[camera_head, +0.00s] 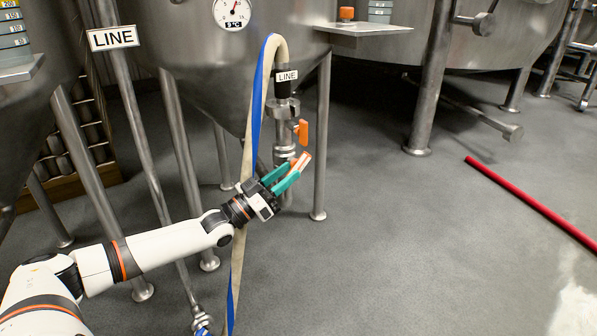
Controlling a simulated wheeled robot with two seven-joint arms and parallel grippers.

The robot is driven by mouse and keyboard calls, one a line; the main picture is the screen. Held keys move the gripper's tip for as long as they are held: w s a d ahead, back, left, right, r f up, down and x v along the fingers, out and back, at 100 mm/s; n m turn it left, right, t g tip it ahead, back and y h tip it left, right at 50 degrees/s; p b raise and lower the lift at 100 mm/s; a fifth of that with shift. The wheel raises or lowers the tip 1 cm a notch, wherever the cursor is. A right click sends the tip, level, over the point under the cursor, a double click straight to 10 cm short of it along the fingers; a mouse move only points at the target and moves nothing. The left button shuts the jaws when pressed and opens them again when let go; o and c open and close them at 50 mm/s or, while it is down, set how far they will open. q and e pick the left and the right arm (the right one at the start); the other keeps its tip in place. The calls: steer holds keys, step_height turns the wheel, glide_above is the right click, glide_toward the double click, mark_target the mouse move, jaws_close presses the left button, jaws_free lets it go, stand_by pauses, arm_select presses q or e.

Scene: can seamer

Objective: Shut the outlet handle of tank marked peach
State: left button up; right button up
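A steel cone-bottomed tank (190,55) stands at the upper middle, with a round gauge reading 9 °C. No peach mark is readable in this view. Below its cone is an outlet pipe (284,107) with a LINE tag and valve fittings. One orange handle (303,132) sticks up beside the pipe. A lower orange handle (303,160) with a pale tip lies at my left gripper (288,174). Its green fingers are beside this handle, with the handle seemingly between them; whether they grip it is unclear. My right gripper is not in view.
A cream and blue hose (248,130) hangs from the outlet and passes behind my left wrist. Steel tank legs (323,140) stand around the outlet. The grey floor between is clear.

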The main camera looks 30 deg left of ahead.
mark_target(297, 165)
arm_select(q)
steer(key=shift+b+x, duration=0.6)
steer(key=shift+x, duration=1.6)
jaws_close()
